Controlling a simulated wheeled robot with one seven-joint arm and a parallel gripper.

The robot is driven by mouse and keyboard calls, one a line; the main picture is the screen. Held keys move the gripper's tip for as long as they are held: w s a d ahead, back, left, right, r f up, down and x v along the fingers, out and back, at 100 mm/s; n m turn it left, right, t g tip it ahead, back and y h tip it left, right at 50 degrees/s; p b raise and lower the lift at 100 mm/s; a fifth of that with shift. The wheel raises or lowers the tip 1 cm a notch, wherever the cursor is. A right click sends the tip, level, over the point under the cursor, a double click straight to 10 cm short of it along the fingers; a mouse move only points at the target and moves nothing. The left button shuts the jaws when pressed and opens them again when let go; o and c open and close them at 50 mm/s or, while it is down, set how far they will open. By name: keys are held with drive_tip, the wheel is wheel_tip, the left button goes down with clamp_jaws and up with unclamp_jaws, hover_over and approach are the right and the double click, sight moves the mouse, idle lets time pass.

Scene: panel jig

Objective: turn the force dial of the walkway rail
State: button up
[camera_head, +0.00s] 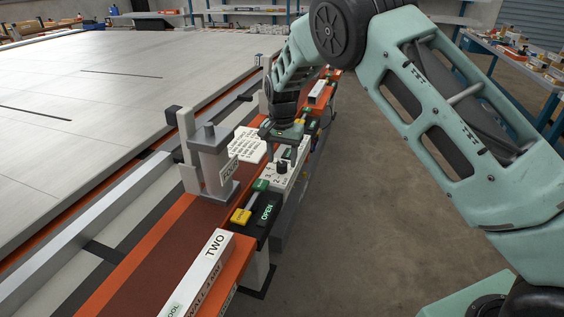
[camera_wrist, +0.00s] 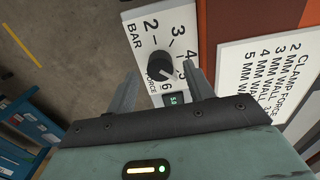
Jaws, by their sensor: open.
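The force dial is a dark round knob (camera_wrist: 160,65) on a white panel (camera_wrist: 148,39) marked BAR and FORCE, with numbers around it. A light pointer mark on the knob faces lower right in the wrist view, toward the side between 4 and 6. A small display (camera_wrist: 175,100) below it seems to read 5.0. My gripper (camera_wrist: 160,70) is open, with one finger on each side of the knob; I cannot tell whether they touch it. In the head view, my gripper (camera_head: 284,146) is above the white dial box, close behind the black knob (camera_head: 283,166).
A clamp-force wall chart (camera_wrist: 270,75) lies beside the dial panel. A large pale panel (camera_head: 90,90) fills the left; floor is clear at right.

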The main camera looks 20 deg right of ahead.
drive_tip(key=shift+f, duration=1.1)
drive_tip(key=c, duration=1)
drive_tip(key=shift+o, duration=0.2)
drive_tip(key=shift+n, duration=0.3)
drive_tip(key=n+p, duration=0.1)
drive_tip(key=n, duration=0.2)
drive_tip(key=shift+r, duration=0.1)
drive_tip(key=n+p, duration=0.1)
drive_tip(key=n, duration=0.4)
drive_tip(key=shift+w, duration=0.1)
